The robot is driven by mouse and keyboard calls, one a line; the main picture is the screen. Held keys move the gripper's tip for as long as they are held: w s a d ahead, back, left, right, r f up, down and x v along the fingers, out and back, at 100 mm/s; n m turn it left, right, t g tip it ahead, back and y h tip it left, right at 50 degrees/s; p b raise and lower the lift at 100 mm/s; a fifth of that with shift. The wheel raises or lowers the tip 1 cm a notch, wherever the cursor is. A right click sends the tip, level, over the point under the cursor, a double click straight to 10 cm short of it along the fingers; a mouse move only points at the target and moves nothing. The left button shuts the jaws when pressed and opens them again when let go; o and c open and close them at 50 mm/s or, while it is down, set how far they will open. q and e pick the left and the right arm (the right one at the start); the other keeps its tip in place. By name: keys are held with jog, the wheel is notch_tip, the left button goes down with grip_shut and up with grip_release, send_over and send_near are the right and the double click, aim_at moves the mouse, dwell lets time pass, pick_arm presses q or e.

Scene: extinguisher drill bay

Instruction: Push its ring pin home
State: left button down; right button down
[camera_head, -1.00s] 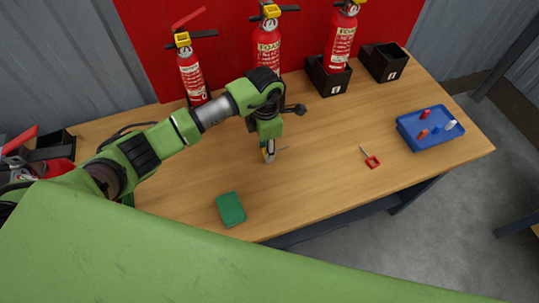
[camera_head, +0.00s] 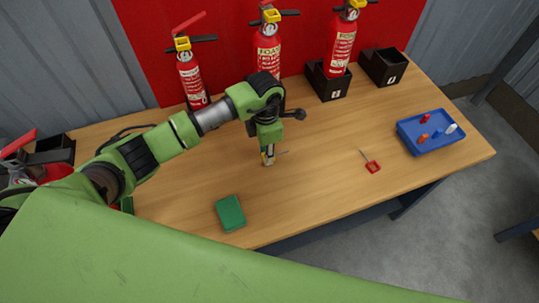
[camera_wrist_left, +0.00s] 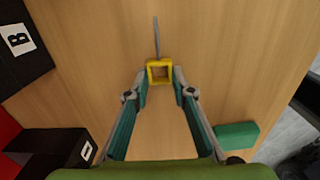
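My left gripper (camera_head: 268,160) points down over the middle of the table, and its fingertips (camera_wrist_left: 160,73) close on both sides of a yellow square ring in the left wrist view. This is a ring pin (camera_wrist_left: 160,62) with a thin grey shaft pointing away from the gripper. Red extinguishers with yellow tops stand along the back: a left one (camera_head: 192,82), a middle one labelled FOAM (camera_head: 268,50) and a right one (camera_head: 341,50). Another extinguisher (camera_head: 55,171) shows partly at the far left. Pin holes are too small to see. My right gripper is out of view.
A red-ringed pin (camera_head: 372,167) lies on the table to the right. A blue tray (camera_head: 430,146) with small coloured parts sits at the right edge. A green block (camera_head: 230,213) lies near the front. An empty black box (camera_head: 384,66) stands at the back right. The table's centre is mostly clear.

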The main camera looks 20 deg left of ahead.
pick_arm(q)
jog(key=shift+r, duration=0.1)
jog(key=shift+r+p, duration=0.85)
jog(key=shift+r, duration=0.5)
jog(key=shift+r, duration=0.1)
